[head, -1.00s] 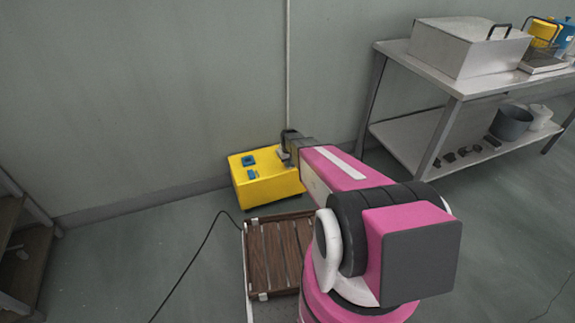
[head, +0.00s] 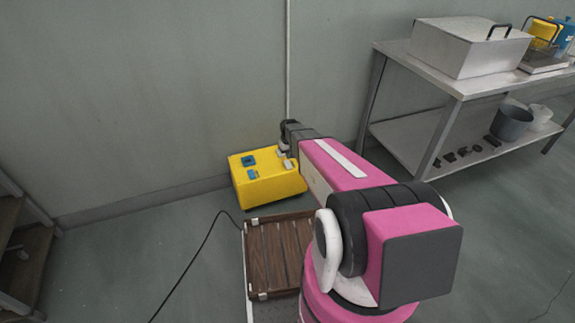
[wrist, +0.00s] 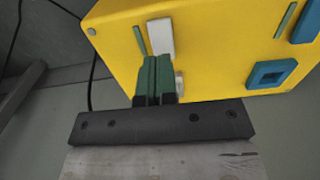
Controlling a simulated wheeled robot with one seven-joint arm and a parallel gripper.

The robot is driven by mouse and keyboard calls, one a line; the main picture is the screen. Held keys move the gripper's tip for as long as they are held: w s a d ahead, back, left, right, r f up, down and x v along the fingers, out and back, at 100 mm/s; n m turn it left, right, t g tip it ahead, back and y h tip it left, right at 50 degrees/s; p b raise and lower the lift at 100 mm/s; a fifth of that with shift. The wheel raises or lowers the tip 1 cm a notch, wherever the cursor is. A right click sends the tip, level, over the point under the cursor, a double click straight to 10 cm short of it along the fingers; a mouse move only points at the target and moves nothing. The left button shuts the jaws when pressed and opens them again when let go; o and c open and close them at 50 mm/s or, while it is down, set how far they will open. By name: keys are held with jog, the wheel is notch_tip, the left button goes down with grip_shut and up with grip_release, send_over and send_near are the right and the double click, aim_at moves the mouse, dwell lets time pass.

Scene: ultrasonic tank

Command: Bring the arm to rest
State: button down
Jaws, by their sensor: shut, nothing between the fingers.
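My gripper (wrist: 154,80) shows in the wrist view with its two green fingers closed together and nothing between them. It is over the yellow box (wrist: 215,40), close to a white rocker or tab on its face; I cannot tell whether it touches. In the head view my pink arm reaches away from me toward the yellow box (head: 268,182), and its dark wrist end is above the box's right rear part. The gripper's fingers are mostly hidden there. The box has blue parts (head: 249,160) on top, one a square frame (wrist: 272,73) in the wrist view.
A slatted wooden platform (head: 272,256) lies in front of the box. A black cable (head: 196,255) runs over the floor at left. A metal table (head: 440,80) with a lidded steel tank (head: 465,50) stands at right. Wooden steps (head: 25,250) are at far left. A wall is behind.

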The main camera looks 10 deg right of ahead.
jog(key=shift+r, duration=0.6)
jog(key=s+r+m, duration=0.1)
jog(key=s+r, duration=0.9)
jog(key=s, duration=0.3)
jog(key=s+r+m, duration=0.1)
jog(key=s+r, duration=0.8)
jog(key=s, duration=0.4)
jog(key=shift+s+r, duration=0.15)
jog(key=shift+r, duration=0.25)
